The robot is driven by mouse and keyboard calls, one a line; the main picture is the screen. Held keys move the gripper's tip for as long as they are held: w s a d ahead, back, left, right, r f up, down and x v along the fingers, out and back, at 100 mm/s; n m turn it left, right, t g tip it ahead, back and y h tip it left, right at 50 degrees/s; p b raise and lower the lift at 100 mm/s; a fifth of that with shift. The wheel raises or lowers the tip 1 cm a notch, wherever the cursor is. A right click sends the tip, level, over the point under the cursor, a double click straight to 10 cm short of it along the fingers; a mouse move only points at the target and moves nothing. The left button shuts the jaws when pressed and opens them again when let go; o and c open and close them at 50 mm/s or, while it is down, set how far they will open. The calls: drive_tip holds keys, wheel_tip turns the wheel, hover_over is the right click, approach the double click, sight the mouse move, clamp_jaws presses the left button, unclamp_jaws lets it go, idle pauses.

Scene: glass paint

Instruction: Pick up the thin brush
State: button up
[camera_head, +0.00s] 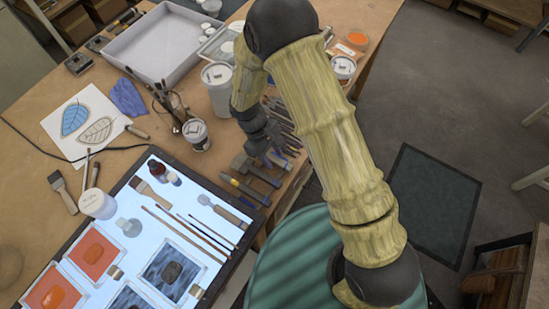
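Several slim brushes lie side by side on the lit panel (150,192). A brown-handled brush (172,234) is the leftmost of them, and a thinner dark brush (212,228) lies to its right. I cannot tell for certain which one is the thin brush. My gripper (272,160) is over the tools at the table's right edge, up and to the right of the panel. It is small and partly hidden by my arm, so its opening does not show clearly. The slim brushes on the panel are apart from it.
Tools with dark handles (258,178) lie beneath and beside my gripper. Wide brushes (152,194), orange painted squares (96,252), white jars (97,204) and a cup of brushes (168,102) crowd the table. A grey tray (128,48) stands at the back.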

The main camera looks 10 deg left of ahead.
sight(273, 157)
drive_tip(key=shift+s, duration=0.1)
clamp_jaws()
drive_tip(key=shift+r, duration=0.1)
wheel_tip(273, 157, up, 10)
drive_tip(key=b, duration=0.2)
drive_tip(key=shift+b, duration=0.4)
